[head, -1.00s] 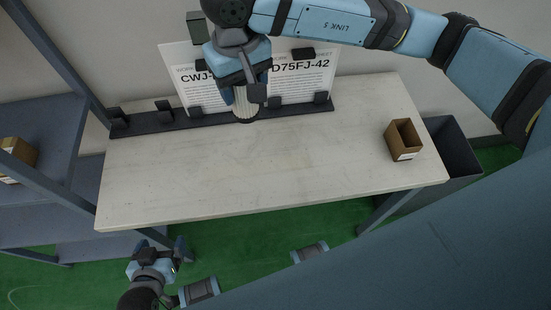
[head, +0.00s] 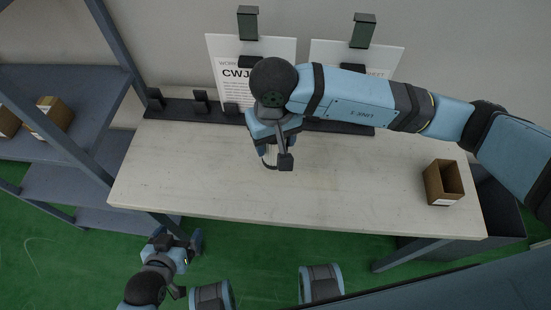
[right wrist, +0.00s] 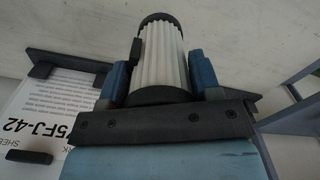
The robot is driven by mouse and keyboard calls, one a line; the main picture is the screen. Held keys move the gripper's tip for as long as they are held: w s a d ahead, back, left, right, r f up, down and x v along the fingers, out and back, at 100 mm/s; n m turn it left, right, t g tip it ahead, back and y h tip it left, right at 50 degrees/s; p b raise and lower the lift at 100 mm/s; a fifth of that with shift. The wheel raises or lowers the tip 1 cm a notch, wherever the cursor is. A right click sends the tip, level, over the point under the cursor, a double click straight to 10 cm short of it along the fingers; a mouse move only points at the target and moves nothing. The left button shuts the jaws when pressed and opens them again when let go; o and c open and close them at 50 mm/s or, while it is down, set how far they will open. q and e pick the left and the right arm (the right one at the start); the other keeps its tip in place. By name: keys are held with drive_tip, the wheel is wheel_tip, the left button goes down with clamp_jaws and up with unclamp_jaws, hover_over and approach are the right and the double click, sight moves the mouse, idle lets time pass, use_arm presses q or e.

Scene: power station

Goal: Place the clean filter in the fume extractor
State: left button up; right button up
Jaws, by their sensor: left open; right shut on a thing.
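The filter (right wrist: 163,58) is a white pleated cylinder with black end caps, seen large in the right wrist view. My right gripper (right wrist: 160,80) is shut on it, with a blue finger on each side. In the head view the right gripper (head: 270,152) is above the back middle of the table, and the filter is mostly hidden beneath it. My left gripper (head: 185,243) is open and empty, low in front of the table's left part. I cannot make out a fume extractor in these views.
The pale table (head: 340,195) is largely clear. An open brown box (head: 441,184) stands at its right. A black rail (head: 180,108) with clips and work sheets (head: 232,55) lines the back. Blue shelves (head: 60,140) stand left; a dark bin (head: 495,205) is right.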

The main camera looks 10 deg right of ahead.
sight(274, 161)
wheel_tip(274, 161, down, 8)
drive_tip(key=shift+f, duration=0.1)
idle(0.4)
drive_tip(key=shift+f+b, duration=0.25)
drive_tip(key=shift+b, duration=0.15)
drive_tip(key=o, duration=1)
drive_tip(key=shift+r, duration=0.1)
drive_tip(key=shift+o, duration=0.2)
drive_tip(key=shift+r, duration=0.1)
